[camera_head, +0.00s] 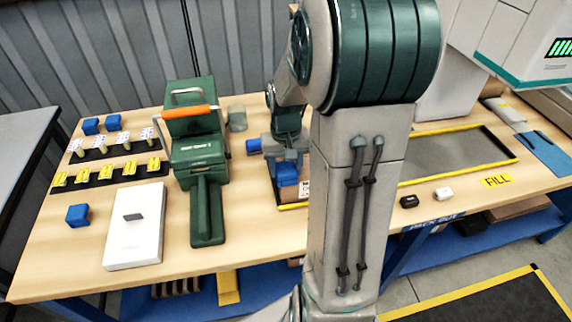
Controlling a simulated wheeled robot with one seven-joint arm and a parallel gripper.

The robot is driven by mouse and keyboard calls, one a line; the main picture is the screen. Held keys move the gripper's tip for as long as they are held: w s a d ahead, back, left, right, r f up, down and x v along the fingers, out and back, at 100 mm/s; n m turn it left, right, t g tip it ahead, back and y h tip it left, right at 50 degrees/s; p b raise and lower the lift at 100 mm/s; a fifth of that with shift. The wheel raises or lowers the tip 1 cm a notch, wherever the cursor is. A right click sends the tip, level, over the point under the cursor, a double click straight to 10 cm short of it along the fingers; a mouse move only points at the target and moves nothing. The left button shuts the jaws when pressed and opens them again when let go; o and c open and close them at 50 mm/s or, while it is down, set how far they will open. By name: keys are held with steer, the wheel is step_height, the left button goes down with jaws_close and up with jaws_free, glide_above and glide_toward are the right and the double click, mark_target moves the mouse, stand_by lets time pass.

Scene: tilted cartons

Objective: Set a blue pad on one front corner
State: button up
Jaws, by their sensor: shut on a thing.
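My gripper (287,160) points down over the middle of the bench and is shut on a blue pad (287,175), which shows just under its fingers. Another blue block (253,146) is just left of the gripper. Loose blue pads lie at the left of the bench: two at the back (91,126) (113,122) and one nearer the front (77,215). A small pale labelled piece (305,189) shows beside the held pad. My arm hides most of what is behind it, so I cannot tell whether the held pad touches anything.
A green machine with an orange handle (190,113) stands left of the gripper. A white flat box (135,227) lies left of it, near dark strips holding small yellow and white pieces.

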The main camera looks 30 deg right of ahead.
stand_by(0.3)
steer(key=o, duration=1.4)
steer(key=shift+r+p, duration=2.7)
steer(key=shift+r, duration=0.8)
